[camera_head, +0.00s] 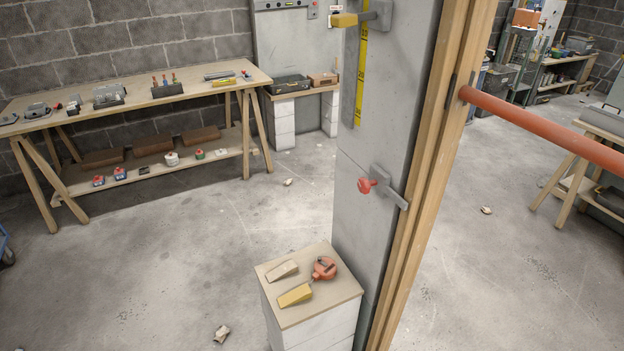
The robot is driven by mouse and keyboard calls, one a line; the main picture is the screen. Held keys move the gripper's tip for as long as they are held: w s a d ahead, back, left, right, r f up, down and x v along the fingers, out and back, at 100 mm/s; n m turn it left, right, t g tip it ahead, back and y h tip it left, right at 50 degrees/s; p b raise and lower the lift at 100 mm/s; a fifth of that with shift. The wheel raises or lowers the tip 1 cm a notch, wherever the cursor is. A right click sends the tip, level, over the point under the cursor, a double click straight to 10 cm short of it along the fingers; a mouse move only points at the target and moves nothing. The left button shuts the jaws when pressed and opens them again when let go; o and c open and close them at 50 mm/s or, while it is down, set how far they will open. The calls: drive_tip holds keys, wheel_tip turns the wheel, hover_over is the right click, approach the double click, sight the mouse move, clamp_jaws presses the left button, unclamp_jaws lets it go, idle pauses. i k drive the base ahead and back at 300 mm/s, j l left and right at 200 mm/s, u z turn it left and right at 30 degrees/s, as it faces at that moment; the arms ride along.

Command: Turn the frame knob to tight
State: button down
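A red knob (367,186) sits on a small grey bracket (388,191) on the grey wall end (362,225), beside the wooden door frame (428,180). A second clamp with a yellow block (345,20) is higher up on the same wall end. My gripper is not in view.
An orange-red bar (545,130) runs from the frame to the right edge. A low block stand (314,316) before the wall end holds two wedges (295,295) and an orange tape-like tool (324,268). A workbench (190,92) stands at back left. The left floor is mostly clear.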

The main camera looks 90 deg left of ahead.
sight(364, 185)
drive_tip(key=u, duration=2.85)
